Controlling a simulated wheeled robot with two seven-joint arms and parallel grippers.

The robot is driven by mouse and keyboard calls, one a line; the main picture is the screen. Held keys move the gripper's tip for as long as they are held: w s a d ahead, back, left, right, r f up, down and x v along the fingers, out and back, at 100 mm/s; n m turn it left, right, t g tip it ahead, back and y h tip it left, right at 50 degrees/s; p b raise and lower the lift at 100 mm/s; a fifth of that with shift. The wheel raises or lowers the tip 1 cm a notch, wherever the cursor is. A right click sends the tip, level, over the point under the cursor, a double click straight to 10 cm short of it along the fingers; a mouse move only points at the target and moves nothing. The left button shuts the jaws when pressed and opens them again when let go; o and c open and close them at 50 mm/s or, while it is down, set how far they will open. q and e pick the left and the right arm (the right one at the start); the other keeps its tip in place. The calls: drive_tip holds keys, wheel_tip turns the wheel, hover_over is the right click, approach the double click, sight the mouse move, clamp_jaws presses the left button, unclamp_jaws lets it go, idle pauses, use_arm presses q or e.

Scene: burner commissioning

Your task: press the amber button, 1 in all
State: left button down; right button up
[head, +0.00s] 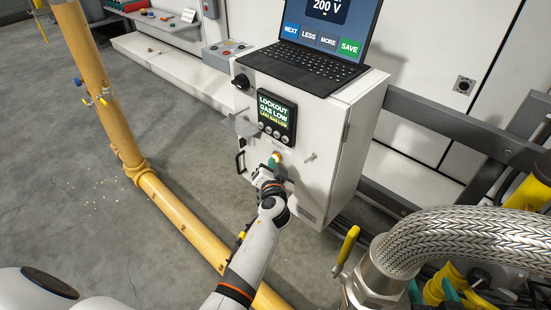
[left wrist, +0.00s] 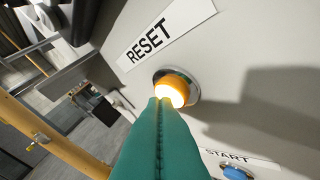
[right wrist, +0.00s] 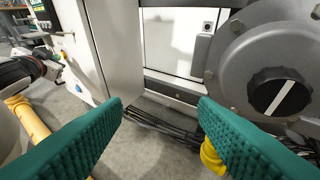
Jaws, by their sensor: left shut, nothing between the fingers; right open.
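The amber button (left wrist: 178,82) glows in a metal ring on the pale cabinet front, beside the RESET label (left wrist: 147,41) in the left wrist view. In the head view the button (head: 279,156) sits below the display. My left gripper (left wrist: 161,103) is shut and empty, its teal fingertips at the button's lower edge and overlapping it slightly in the picture. I cannot tell whether they touch it. My right gripper (right wrist: 162,104) is open and empty, away from the button, facing the cabinet side and grey housing. The display (head: 276,117) reads LOCKOUT GAS LOW.
A blue button (left wrist: 236,172) labelled START is near the amber one. A laptop (head: 318,50) stands on the cabinet. A yellow pipe (head: 180,215) runs along the floor to the left. A braided hose (head: 470,240) and a grey housing with a black knob (right wrist: 280,92) are at the right.

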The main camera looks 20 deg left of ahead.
drive_tip(key=shift+w+r, duration=0.1)
use_arm(q)
drive_tip(key=shift+w, duration=0.1)
use_arm(e)
drive_tip(key=shift+w+a+r+t, duration=0.1)
drive_tip(key=shift+w+r+t, duration=0.1)
drive_tip(key=shift+r+t, duration=0.15)
use_arm(q)
drive_tip(key=shift+w+d, duration=0.1)
drive_tip(key=shift+w, duration=0.15)
use_arm(e)
drive_tip(key=shift+w+a+r+t+y, duration=0.2)
drive_tip(key=shift+r+t+y, duration=0.15)
drive_tip(key=shift+r, duration=0.15)
idle(0.4)
use_arm(q)
drive_tip(key=shift+s, duration=0.3)
drive_tip(key=shift+s+a, duration=0.3)
drive_tip(key=shift+s, duration=0.3)
use_arm(e)
drive_tip(key=shift+s+d+f+g, duration=0.25)
drive_tip(key=shift+s+f+g, duration=0.1)
drive_tip(key=shift+f+g, duration=0.35)
